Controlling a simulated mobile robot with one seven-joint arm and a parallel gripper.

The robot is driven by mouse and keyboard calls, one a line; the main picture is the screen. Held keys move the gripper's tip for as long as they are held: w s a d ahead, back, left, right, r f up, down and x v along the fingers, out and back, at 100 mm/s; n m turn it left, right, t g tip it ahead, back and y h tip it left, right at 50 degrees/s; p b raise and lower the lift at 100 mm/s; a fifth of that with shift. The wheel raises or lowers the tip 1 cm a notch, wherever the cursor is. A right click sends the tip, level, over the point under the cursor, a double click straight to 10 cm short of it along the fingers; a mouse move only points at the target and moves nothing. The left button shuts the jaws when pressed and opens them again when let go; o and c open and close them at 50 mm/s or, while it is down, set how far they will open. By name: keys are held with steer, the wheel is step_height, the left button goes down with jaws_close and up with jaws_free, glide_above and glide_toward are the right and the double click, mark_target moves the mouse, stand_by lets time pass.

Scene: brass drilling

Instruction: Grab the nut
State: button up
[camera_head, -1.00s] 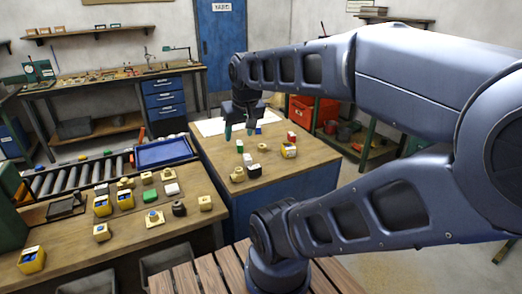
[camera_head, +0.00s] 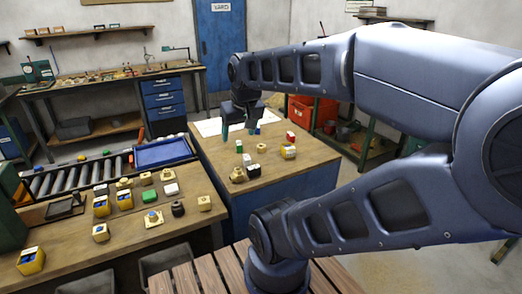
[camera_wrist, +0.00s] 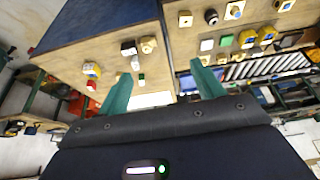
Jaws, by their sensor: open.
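My gripper (camera_head: 239,131) hangs above the far part of the near-centre workbench (camera_head: 300,165), pointing down, open and empty. Its two green fingers also show spread apart in the wrist view (camera_wrist: 160,75). Small brass pieces lie on this bench: one (camera_head: 262,147) near the middle and a larger one with a dark part (camera_head: 237,175) at the front left. A brass piece also shows in the wrist view (camera_wrist: 148,45). They are too small for me to tell which is the nut. None is between the fingers.
A white block (camera_head: 253,171), a yellow box (camera_head: 289,152), a red-and-white piece (camera_head: 291,138) and a green block (camera_head: 239,146) stand on the same bench. A left table (camera_head: 180,228) holds several brass parts and boxes. A blue tray (camera_head: 163,152) lies behind it.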

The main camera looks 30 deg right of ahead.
steer(key=w+d+n+g+h, duration=0.25)
steer(key=w+d+n, duration=0.25)
steer(key=w, duration=0.5)
steer(key=n+g+h, duration=0.2)
steer(key=n, duration=1.2)
glide_above(261, 146)
steer(key=a, duration=0.3)
steer(key=f, duration=2.6)
steer(key=shift+s+d, duration=0.1)
steer(key=shift+d, duration=0.1)
steer(key=shift+w+x, duration=0.15)
steer(key=shift+x, duration=1.1)
steer(key=shift+w+x, duration=0.15)
steer(key=shift+x, duration=1.1)
steer(key=shift+d, duration=0.2)
steer(key=c, duration=1.3)
